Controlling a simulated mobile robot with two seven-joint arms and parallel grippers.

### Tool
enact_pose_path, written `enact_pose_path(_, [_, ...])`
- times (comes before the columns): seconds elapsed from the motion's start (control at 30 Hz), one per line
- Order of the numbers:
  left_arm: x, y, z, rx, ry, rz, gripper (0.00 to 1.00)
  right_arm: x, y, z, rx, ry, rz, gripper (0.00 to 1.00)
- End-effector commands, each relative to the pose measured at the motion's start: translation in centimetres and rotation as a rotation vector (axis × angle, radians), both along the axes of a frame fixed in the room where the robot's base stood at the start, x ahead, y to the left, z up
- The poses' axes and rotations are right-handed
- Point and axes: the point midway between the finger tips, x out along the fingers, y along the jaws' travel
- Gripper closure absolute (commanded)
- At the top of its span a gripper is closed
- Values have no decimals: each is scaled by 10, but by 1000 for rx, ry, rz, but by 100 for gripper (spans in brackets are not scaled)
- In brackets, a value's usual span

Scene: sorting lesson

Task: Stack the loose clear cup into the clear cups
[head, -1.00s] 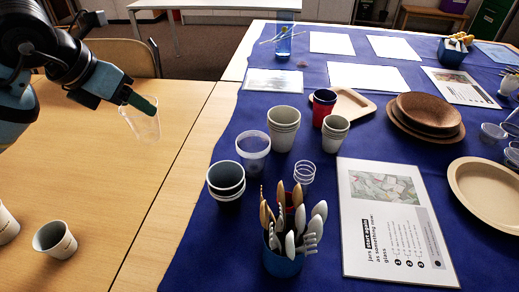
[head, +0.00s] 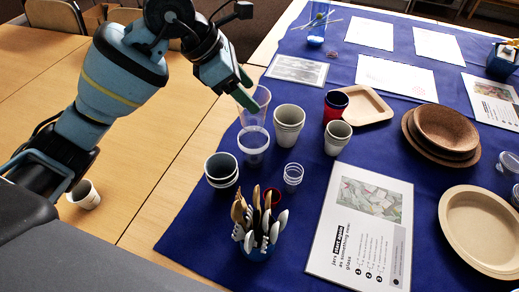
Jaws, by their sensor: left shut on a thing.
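The loose clear cup (head: 258,110) is upright in my left gripper (head: 246,96), which is shut on its rim side. The clear cups (head: 253,150) stand on the blue cloth just below it in the picture. The lower end of the held cup meets or overlaps their rim in this view; I cannot tell whether it is inside them. My right gripper is out of view.
Pale paper cups (head: 288,128) stand close on the right and grey cups (head: 221,172) close in front. Small clear cups (head: 293,178) and a cutlery holder (head: 256,250) are nearer. A pale cup (head: 84,195) stands on the bare wooden table.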

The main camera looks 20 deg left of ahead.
Motion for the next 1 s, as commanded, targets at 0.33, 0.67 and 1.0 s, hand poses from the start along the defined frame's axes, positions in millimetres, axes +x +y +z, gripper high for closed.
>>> enact_pose_path(0.33, [-1,-2,-19,1,6,-7,70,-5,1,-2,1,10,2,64])
enact_pose_path(0.67, [0,-1,-62,0,2,-7,70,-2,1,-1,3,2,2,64])
enact_pose_path(1.0, [-1,-1,-78,1,4,-7,70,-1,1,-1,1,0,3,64])
